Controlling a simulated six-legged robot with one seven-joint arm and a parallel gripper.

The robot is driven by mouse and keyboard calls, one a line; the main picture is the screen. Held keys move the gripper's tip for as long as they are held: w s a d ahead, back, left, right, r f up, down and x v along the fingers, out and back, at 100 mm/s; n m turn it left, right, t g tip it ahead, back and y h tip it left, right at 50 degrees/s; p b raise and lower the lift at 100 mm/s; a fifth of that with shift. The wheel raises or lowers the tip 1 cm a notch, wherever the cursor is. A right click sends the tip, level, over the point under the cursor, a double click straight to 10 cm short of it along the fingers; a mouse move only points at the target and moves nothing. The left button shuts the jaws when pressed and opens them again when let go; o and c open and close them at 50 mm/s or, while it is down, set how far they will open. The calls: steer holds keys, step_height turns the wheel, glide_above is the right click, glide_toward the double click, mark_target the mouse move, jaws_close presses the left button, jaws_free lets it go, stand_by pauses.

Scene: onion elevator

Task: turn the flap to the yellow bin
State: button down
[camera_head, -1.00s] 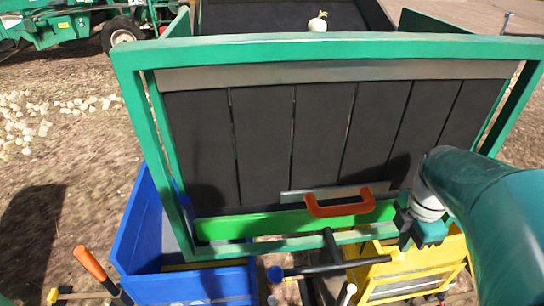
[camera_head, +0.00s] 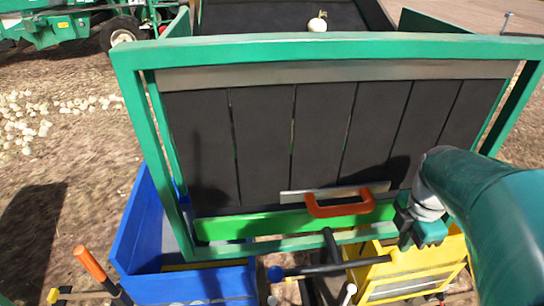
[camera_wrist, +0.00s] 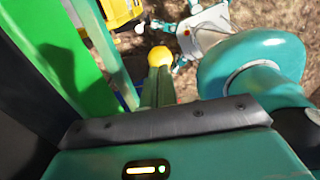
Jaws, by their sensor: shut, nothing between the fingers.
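The elevator's dark slatted frame (camera_head: 290,140) ends at a bright green board (camera_head: 290,222), perhaps the flap, with an orange handle (camera_head: 338,205) above it. A dark bar (camera_head: 335,266) below has a blue knob (camera_head: 275,273) at its left end. A yellow knob (camera_wrist: 158,57) shows in the wrist view, just past the fingers. My gripper (camera_head: 424,238) is shut and empty at the frame's lower right corner, above the yellow bin (camera_head: 405,275). It also shows in the wrist view (camera_wrist: 160,85). Whether it touches the yellow knob I cannot tell.
A blue bin (camera_head: 185,285) stands at the lower left, beside the yellow bin. A pale onion (camera_head: 317,24) lies on the upper belt. A tool with an orange handle (camera_head: 90,264) is at the far left. Green frame bars are close to my gripper.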

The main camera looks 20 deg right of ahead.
mark_target(397, 255)
stand_by(0.3)
steer(key=shift+f, duration=2.9)
steer(key=s+a+r, duration=0.1)
steer(key=s+r, duration=0.4)
